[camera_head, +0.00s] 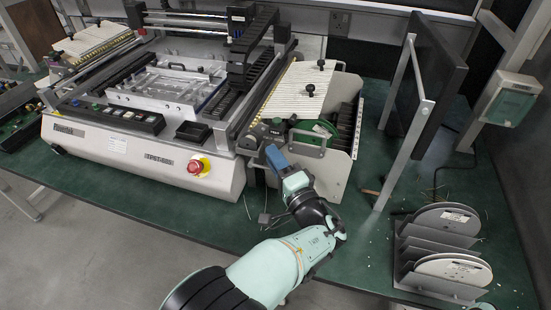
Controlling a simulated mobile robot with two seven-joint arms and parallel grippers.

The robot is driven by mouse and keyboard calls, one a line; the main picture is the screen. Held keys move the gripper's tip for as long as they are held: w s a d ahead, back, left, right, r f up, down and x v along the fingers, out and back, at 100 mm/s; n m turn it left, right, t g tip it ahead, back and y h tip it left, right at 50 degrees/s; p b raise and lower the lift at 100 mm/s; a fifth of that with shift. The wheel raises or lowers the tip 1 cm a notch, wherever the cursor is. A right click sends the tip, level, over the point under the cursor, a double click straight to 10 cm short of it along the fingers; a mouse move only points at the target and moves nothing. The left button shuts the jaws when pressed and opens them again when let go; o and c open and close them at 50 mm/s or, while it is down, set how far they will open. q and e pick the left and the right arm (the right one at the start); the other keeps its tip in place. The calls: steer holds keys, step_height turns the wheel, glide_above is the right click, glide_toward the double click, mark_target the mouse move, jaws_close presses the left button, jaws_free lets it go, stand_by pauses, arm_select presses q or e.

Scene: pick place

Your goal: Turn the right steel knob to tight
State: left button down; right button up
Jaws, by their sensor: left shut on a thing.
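My left gripper (274,152) reaches in from the bottom and is at the front of the feeder unit (338,168) on the right side of the machine. I cannot tell how far the knob is turned. My right gripper is not in view.
The white machine (140,165) with a red stop button (198,166) stands left of the gripper. A black monitor (430,75) on a grey frame is at the right. Grey reels (447,222) stand in a rack at the front right.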

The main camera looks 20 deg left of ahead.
arm_select(q)
steer(key=shift+a+f+m+t+y+p, duration=0.1)
steer(key=shift+f+m+t+y+p, duration=0.1)
steer(key=shift+m+t, duration=0.55)
steer(key=shift+a+f+m+t+y+p, duration=0.15)
steer(key=shift+m+t+p, duration=0.1)
steer(key=shift+m+t, duration=0.5)
steer(key=shift+d+f+m+t+y+p, duration=0.15)
steer(key=shift+m+t, duration=0.35)
steer(key=shift+m, duration=0.5)
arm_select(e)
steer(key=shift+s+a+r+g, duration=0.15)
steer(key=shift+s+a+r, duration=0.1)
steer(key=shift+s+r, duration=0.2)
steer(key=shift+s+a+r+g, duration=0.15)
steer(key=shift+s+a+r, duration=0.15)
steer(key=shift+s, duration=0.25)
arm_select(q)
steer(key=shift+a+r, duration=0.1)
steer(key=c, duration=0.9)
jaws_free()
steer(key=v, duration=1.3)
steer(key=shift+s, duration=0.2)
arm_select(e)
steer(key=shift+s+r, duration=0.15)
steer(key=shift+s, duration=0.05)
